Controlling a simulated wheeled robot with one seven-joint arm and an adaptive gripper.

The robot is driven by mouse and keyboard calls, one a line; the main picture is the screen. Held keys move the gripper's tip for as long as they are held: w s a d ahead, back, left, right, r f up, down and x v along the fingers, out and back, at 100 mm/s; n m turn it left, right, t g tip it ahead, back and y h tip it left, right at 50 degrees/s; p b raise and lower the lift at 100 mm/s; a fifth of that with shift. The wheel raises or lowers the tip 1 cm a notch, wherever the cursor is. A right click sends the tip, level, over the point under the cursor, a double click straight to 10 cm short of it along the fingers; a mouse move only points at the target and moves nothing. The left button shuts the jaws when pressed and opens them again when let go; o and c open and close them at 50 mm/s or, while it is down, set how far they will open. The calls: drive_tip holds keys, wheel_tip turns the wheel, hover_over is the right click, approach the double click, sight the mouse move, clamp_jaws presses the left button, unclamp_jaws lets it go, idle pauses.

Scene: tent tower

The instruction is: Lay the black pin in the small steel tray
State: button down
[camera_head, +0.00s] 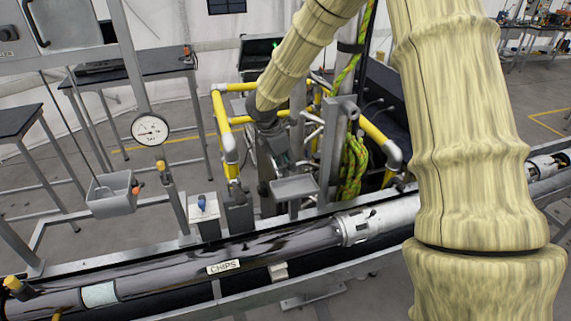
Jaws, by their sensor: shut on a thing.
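My gripper (277,148) hangs at the end of my sleeved arm, in front of the yellow-railed frame. It is small and dark here, and its fingertips blend into the grey metal behind. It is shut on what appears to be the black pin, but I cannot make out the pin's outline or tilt. The small steel tray (294,187) is a shallow grey tray on a post behind the long pipe. My gripper shows above it and slightly to its left; the gap in depth is unclear.
A long shiny pipe (170,262) labelled CHIPS crosses the front. Left of the tray stand a dark grey box (238,214) and a box with a blue item (204,209). A grey bin (112,196) hangs farther left near a gauge (150,129). Yellow rails (222,125) and green rope (354,165) crowd the back.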

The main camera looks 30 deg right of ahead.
sight(288, 191)
drive_tip(key=f, duration=0.1)
drive_tip(key=f+b, duration=0.1)
drive_tip(key=shift+w+f, duration=0.3)
drive_tip(key=shift+f, duration=0.05)
drive_tip(key=shift+s+f+b, duration=0.2)
drive_tip(key=shift+f+b, duration=0.6)
drive_tip(key=shift+b, duration=0.1)
drive_tip(key=shift+w+f+b, duration=0.1)
drive_tip(key=shift+f+b, duration=1.55)
drive_tip(key=shift+f, duration=0.7)
drive_tip(key=c, duration=1.1)
unclamp_jaws()
drive_tip(key=shift+f, duration=0.15)
drive_tip(key=v, duration=1.2)
drive_tip(key=shift+w, duration=0.1)
